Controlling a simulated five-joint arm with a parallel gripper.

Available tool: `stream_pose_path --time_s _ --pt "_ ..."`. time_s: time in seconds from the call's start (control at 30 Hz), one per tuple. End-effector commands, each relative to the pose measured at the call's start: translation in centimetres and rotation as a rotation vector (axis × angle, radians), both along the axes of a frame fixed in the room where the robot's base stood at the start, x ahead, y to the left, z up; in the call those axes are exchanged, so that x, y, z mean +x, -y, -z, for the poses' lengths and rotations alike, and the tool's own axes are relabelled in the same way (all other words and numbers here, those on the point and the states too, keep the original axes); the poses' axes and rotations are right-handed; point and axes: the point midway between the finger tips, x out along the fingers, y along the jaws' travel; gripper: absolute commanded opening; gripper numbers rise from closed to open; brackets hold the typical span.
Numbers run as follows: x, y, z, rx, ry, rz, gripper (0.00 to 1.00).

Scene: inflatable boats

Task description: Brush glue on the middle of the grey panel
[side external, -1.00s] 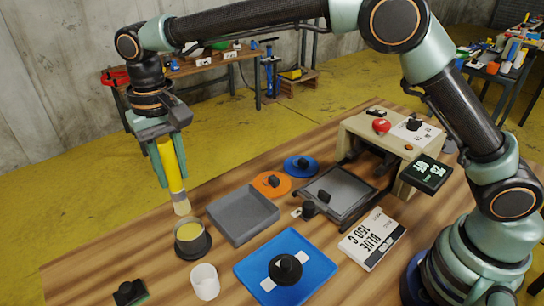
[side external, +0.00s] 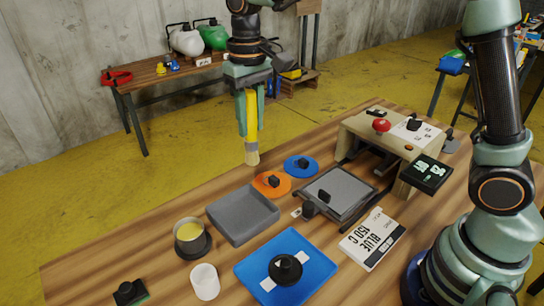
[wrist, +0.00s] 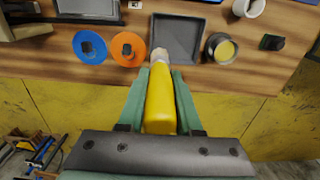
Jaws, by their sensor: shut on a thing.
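My gripper (side external: 250,132) is shut on a brush (side external: 251,117) with a yellow handle and pale bristles pointing down. In the side view it hangs near the table's back edge, above and left of the orange disc. The wrist view also shows the brush (wrist: 160,102), its tip just in front of the grey tray. The grey panel (side external: 345,186) lies flat in a dark frame before the press, with a black piece on it; part of it shows at the wrist view's top edge (wrist: 88,7). A dark pot (side external: 192,243) holds yellow glue; it also shows in the wrist view (wrist: 212,56).
An empty grey tray (side external: 243,215), an orange disc (side external: 264,187) and a blue disc (side external: 293,166) lie between pot and panel. A blue panel (side external: 310,263), white cup (side external: 205,283) and label card (side external: 373,240) lie in front. The press (side external: 360,127) stands behind the panel.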

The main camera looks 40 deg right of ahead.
Motion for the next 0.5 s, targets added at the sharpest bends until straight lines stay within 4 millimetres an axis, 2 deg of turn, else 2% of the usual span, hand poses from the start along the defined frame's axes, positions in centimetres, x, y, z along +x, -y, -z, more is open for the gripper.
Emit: stream_pose_path --time_s 0.03,0.1,0.2,0.3,0.5 --pt "-0.8 2.6 -0.5 0.001 0.003 0.011 0.00" --pt "-1.9 5.4 -0.6 0.000 0.002 0.010 0.00" --pt "-3.6 8.5 -0.8 0.000 0.003 0.007 0.00" --pt "-4.9 10.6 -0.7 0.000 0.002 0.004 0.00" --pt "-6.4 13.0 -0.4 0.000 0.000 0.002 0.00"
